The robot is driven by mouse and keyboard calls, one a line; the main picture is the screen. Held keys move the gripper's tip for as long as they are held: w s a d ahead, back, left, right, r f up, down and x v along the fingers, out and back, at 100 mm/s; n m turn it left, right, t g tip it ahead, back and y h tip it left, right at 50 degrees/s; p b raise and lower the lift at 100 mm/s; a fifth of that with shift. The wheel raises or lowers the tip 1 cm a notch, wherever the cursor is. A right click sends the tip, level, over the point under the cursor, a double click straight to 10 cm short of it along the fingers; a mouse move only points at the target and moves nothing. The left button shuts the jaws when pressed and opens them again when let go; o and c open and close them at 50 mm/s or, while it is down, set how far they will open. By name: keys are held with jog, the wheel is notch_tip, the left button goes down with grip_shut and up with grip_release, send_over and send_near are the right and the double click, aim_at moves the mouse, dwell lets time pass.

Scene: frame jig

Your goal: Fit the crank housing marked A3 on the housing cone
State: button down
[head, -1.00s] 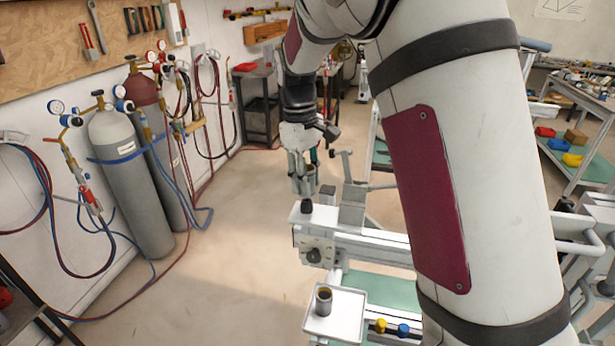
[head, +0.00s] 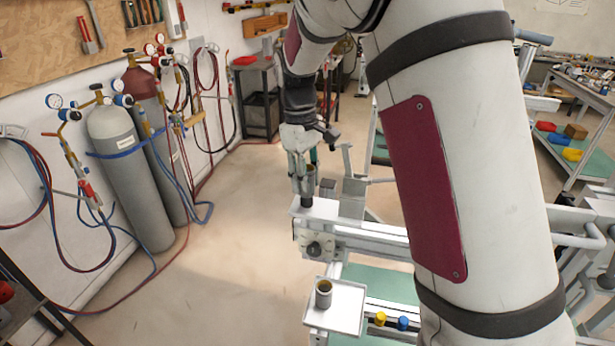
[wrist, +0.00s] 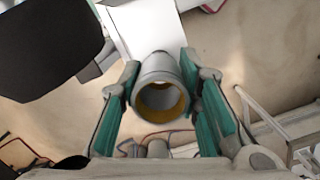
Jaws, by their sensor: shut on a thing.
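My gripper (head: 303,180) is shut on a grey cylindrical housing (wrist: 158,72), its green-padded fingers on either side of it. In the wrist view I look into the housing's open, yellow-lined bore. No A3 mark can be read. In the head view the dark housing cone (head: 306,203) stands on the white block (head: 315,212) at the end of the frame jig. The held housing (head: 312,184) is right at the cone's top; I cannot tell whether they touch. The cone is hidden in the wrist view.
A second grey housing (head: 323,295) stands on a white tray (head: 345,312) in front of the jig. A yellow knob (head: 380,318) and a blue knob (head: 403,323) are beside the tray. Gas cylinders (head: 132,180) stand at the left wall. The floor between is clear.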

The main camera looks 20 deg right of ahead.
jog(key=shift+f, duration=1.1)
jog(key=shift+r, duration=0.45)
jog(key=shift+r, duration=0.35)
jog(key=shift+r, duration=0.35)
jog(key=shift+r, duration=0.65)
jog(key=shift+r, duration=0.35)
jog(key=shift+r, duration=0.4)
